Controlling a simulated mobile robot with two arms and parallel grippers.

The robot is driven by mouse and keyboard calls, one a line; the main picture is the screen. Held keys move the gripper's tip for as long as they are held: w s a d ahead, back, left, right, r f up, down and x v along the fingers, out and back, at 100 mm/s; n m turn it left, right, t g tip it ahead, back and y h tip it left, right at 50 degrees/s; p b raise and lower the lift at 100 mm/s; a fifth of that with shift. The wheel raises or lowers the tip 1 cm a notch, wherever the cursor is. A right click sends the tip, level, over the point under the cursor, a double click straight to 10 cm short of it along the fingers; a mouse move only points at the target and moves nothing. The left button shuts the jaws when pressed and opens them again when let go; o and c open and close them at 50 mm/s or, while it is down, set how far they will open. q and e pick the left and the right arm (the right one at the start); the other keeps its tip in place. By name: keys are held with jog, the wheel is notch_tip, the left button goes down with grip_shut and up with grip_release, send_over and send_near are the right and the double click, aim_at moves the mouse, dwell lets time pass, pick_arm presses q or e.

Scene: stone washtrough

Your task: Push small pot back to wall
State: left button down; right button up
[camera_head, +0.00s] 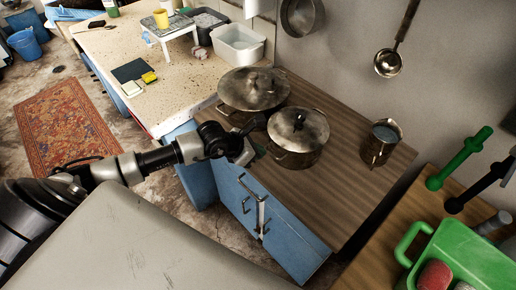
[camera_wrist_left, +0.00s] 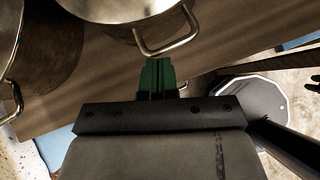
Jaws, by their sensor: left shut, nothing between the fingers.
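The small pot (camera_head: 298,138), metal with a domed lid, stands on the brown wooden counter (camera_head: 342,192), near its left front edge. A larger lidded pot (camera_head: 253,92) stands close behind it to the left. My left gripper (camera_head: 257,151) is low at the counter's front left edge, just left of the small pot. In the left wrist view, its green fingertips (camera_wrist_left: 157,74) are shut and empty, close to the small pot's looped handle (camera_wrist_left: 166,46). Whether they touch is unclear. My right gripper is out of view.
A metal jug (camera_head: 380,143) stands right of the small pot, with bare counter between. A pan (camera_head: 301,15) and a ladle (camera_head: 389,62) hang on the wall (camera_head: 345,85). A green crate (camera_head: 462,258) sits at the lower right. Blue cabinets (camera_head: 262,215) are below.

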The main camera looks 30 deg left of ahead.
aim_at(311, 132)
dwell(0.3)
pick_arm(q)
jog(key=w+d+b, duration=0.3)
jog(key=w, duration=0.1)
jog(key=w+d+b, duration=0.3)
jog(key=w+d, duration=0.1)
jog(key=w, duration=0.1)
jog(key=w+d+b, duration=0.3)
jog(key=w, duration=0.2)
jog(key=shift+d+f, duration=0.15)
jog(key=shift+f, duration=0.05)
jog(key=shift+w+d+r, duration=0.1)
jog(key=shift+w+d, duration=0.05)
